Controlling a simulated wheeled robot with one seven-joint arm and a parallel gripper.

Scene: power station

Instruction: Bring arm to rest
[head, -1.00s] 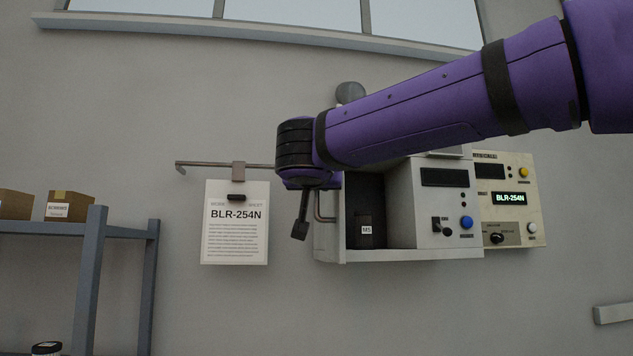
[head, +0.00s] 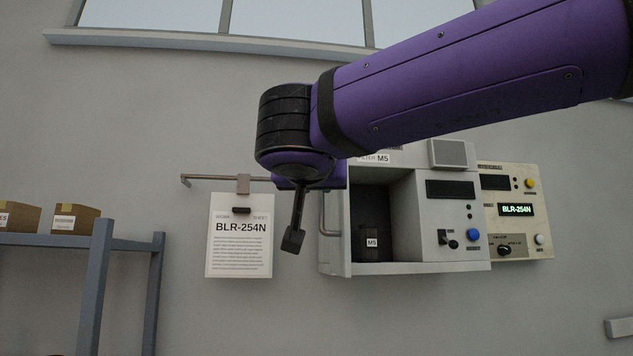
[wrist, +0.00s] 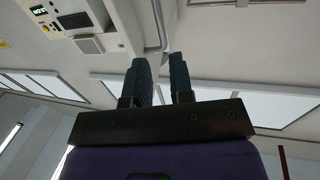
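My purple arm reaches in from the upper right of the head view, in front of the wall. My gripper (head: 293,240) hangs down from its black wrist joint, between the work sheet and the open cabinet. In the wrist view my gripper (wrist: 163,75) shows two dark ribbed fingers standing apart, with nothing between them. No finger appears to touch anything.
A work sheet (head: 239,250) marked BLR-254N hangs from a wall rail (head: 215,178). The open cabinet (head: 410,262) holds a block (head: 373,225) labelled M5. A beige panel (head: 517,232) adjoins it. A shelf (head: 98,275) with boxes stands left.

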